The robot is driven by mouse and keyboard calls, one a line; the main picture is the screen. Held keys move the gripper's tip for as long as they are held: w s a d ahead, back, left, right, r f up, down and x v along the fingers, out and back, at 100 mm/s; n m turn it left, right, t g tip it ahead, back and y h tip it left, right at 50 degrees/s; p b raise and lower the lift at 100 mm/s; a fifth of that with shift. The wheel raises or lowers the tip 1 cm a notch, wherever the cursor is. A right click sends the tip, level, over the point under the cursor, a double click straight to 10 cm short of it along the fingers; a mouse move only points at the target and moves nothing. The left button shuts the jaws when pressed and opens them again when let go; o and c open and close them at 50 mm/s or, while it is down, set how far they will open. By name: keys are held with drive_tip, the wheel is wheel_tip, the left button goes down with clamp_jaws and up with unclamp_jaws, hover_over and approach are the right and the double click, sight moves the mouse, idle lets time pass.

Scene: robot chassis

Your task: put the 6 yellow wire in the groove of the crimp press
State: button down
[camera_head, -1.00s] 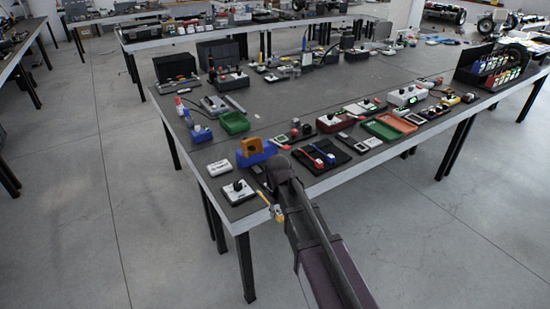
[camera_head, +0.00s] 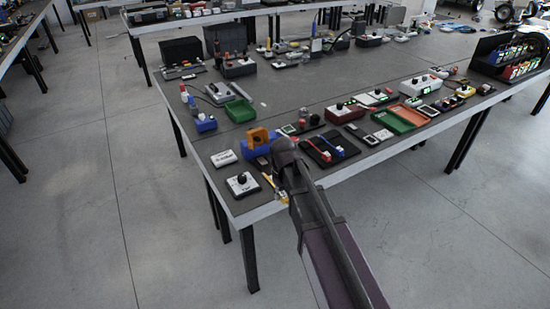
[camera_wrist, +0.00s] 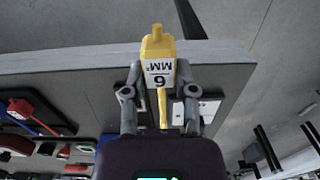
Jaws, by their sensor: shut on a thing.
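My gripper (camera_wrist: 158,88) is shut on the yellow wire (camera_wrist: 157,45). In the wrist view the wire has a thick yellow end, a white label reading "6 MM²" and a thin yellow tail pointing down between the fingers. In the head view my gripper (camera_head: 277,190) is at the near left edge of the table, with bits of the yellow wire (camera_head: 269,180) showing beside it; my arm hides part of it. I cannot tell for sure which device is the crimp press. A blue block with an orange upright part (camera_head: 258,137) stands just behind my gripper.
A white box with a black knob (camera_head: 242,184) lies left of my gripper, near the table corner. A black tray with red and blue pieces (camera_head: 329,149) lies to the right. Green (camera_head: 390,122) and orange trays lie farther right. The middle of the table (camera_head: 300,95) is mostly clear.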

drive_tip(key=w+a+r+p, duration=0.1)
drive_tip(key=w, duration=0.6)
drive_tip(key=w+a+r+p, duration=0.1)
drive_tip(key=w+a, duration=0.1)
drive_tip(key=w, duration=0.5)
drive_tip(key=shift+w+r+p, duration=0.25)
drive_tip(key=shift+r+p, duration=0.15)
drive_tip(key=shift+f, duration=0.15)
drive_tip(key=shift+d+f+b, duration=0.1)
drive_tip(key=shift+f+b, duration=2.65)
drive_tip(key=shift+b, duration=0.15)
drive_tip(key=shift+f+b, duration=0.95)
drive_tip(key=shift+b, duration=0.05)
drive_tip(key=shift+c, duration=1.7)
unclamp_jaws()
drive_tip(key=shift+r, duration=0.1)
